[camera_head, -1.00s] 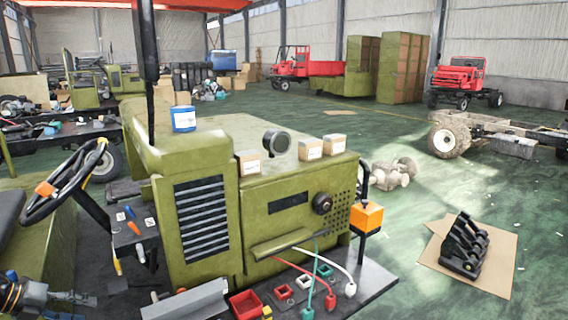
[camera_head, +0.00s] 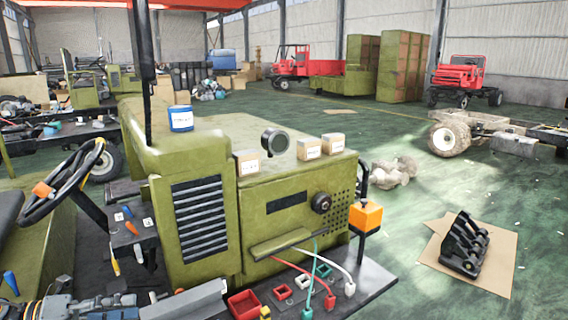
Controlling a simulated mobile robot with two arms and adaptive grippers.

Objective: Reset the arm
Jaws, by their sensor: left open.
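My left gripper (camera_head: 122,300) is at the bottom left of the head view, low beside the green chassis body (camera_head: 205,225). It is open, and I see nothing between its fingers. Its tips are close to a grey metal piece (camera_head: 190,301) at the front edge; I cannot tell whether they touch. The lower part of my left arm is cut off by the picture's bottom edge. My right gripper is not in view.
A steering wheel (camera_head: 62,181) stands above my left arm. A dark ledge (camera_head: 372,283) holds a red bin (camera_head: 244,304), small trays and cables.

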